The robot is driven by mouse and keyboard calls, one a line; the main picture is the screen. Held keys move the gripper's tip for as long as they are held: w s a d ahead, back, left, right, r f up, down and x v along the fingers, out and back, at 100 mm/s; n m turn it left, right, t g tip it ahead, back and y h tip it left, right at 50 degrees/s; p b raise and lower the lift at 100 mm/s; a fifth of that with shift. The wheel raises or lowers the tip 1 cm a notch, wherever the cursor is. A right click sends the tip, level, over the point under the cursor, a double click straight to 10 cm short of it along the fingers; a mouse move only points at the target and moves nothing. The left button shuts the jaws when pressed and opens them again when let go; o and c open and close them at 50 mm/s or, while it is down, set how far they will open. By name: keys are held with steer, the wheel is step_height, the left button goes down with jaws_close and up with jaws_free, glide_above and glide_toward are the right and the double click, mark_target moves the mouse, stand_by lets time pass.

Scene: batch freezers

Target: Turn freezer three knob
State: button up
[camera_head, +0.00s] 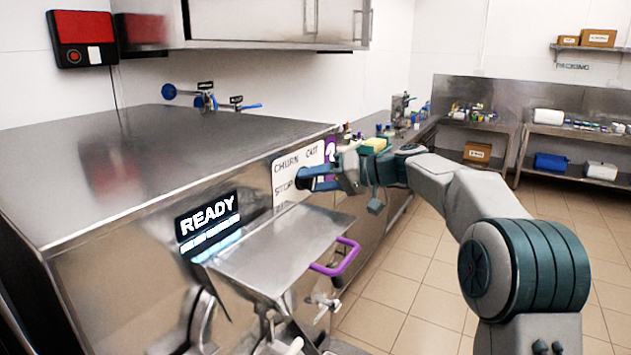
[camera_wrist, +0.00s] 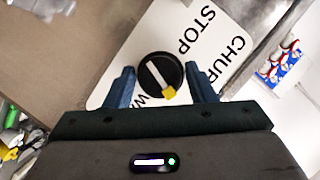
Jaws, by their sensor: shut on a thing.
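The knob (camera_wrist: 160,73) is a round black dial with a white bar and a yellow tip at its lower edge in the wrist view. It sits on a white dial panel (camera_head: 284,187) lettered CHURN, OUT and STOP on the steel freezer's front. My gripper (camera_head: 312,181) is at this panel, and its fingers hide most of the knob in the head view. In the wrist view my gripper (camera_wrist: 159,86) has one blue finger on each side of the knob and is shut on it. The purple sign (camera_head: 331,150) beside the panel is partly covered, its number unclear.
A READY display (camera_head: 208,220) is left of the panel. A steel tray or chute (camera_head: 280,250) with a purple handle (camera_head: 340,258) juts out below my gripper. A counter with several bottles and shelves stand behind. The tiled floor (camera_head: 400,290) looks clear.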

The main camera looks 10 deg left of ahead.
steer(key=shift+m+g+y, duration=0.3)
steer(key=shift+m+y, duration=0.1)
steer(key=shift+m, duration=0.4)
steer(key=o, duration=0.8)
steer(key=shift+d, duration=0.1)
steer(key=d+r+b, duration=0.1)
steer(key=d, duration=0.8)
steer(key=d+r+b, duration=0.1)
steer(key=d, duration=0.3)
steer(key=shift+w+d+r+b, duration=0.1)
steer(key=shift+d+r+b, duration=0.15)
steer(key=shift+r+b, duration=0.1)
